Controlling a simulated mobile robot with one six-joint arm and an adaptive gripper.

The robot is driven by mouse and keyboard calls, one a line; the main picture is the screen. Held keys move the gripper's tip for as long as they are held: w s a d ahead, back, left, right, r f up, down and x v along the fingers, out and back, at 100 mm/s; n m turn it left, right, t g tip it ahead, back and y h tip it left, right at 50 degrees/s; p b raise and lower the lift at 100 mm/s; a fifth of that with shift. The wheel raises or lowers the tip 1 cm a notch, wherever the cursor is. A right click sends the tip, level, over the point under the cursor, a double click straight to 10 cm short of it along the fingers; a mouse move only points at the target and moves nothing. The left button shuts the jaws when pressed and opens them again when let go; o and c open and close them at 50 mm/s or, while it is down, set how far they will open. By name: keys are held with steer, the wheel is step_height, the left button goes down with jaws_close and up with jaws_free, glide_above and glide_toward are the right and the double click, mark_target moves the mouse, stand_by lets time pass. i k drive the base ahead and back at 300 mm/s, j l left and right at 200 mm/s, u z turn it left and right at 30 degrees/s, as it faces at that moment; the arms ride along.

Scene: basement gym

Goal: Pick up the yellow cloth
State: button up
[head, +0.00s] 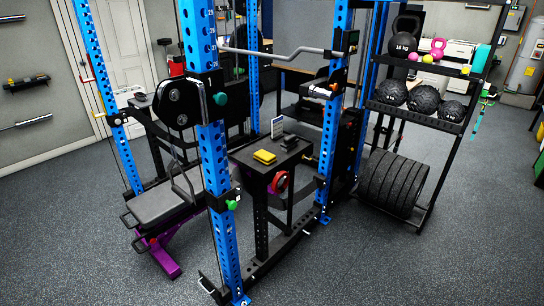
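A small yellow cloth (264,157), folded or bunched, lies on the top of a dark stand (242,154) inside the blue power rack. A small dark object (289,142) sits just to its right on the same top. My gripper is not in view.
Blue rack posts (218,195) stand around the dark stand, and a curved bar (275,52) crosses above it. A padded bench (160,205) is at left. A shelf rack (420,115) holds balls and plates at right. The foreground floor is clear.

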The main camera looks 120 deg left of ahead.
mark_target(265, 158)
steer(key=u, duration=3.8)
